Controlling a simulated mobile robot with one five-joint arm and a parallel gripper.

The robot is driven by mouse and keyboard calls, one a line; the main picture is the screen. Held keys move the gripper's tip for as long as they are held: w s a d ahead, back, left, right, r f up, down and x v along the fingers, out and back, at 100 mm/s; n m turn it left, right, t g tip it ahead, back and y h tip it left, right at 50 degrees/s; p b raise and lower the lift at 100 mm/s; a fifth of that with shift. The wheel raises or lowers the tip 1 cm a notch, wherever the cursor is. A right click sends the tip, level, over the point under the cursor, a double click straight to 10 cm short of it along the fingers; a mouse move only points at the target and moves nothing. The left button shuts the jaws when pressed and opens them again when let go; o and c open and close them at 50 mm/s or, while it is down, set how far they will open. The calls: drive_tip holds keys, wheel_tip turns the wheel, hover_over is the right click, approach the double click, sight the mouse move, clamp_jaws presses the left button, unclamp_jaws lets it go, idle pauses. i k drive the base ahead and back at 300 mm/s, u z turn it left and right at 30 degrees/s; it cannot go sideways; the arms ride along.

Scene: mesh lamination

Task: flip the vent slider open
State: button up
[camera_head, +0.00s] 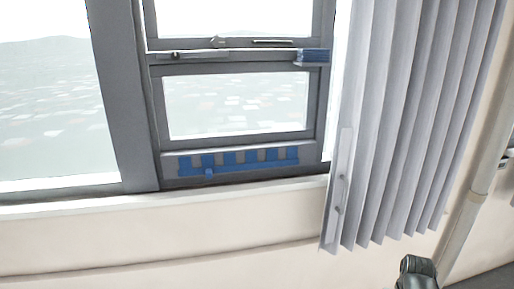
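The vent slider (245,167) is a blue comb-shaped strip with several upright teeth. It sits in a grey vent panel at the bottom of the narrow window. Grey gaps show between its teeth. A small blue tab (209,174) sticks out low near its left end. Nothing covers the slider. I cannot make out whether the vent's openings are covered. No gripper fingers can be made out. A dark rounded part enters at the bottom right edge, well apart from the vent; I cannot tell what it is.
A grey curtain (405,120) hangs right of the vent, its lower left edge close to the window frame. A blue block (314,57) sits at the right end of a rail above the lower pane. A pale pipe (465,215) stands far right. The space before the vent looks clear.

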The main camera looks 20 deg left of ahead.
sight(209, 168)
drive_tip(key=u, duration=4.35)
drive_tip(key=k, duration=0.4)
drive_tip(key=z, duration=0.3)
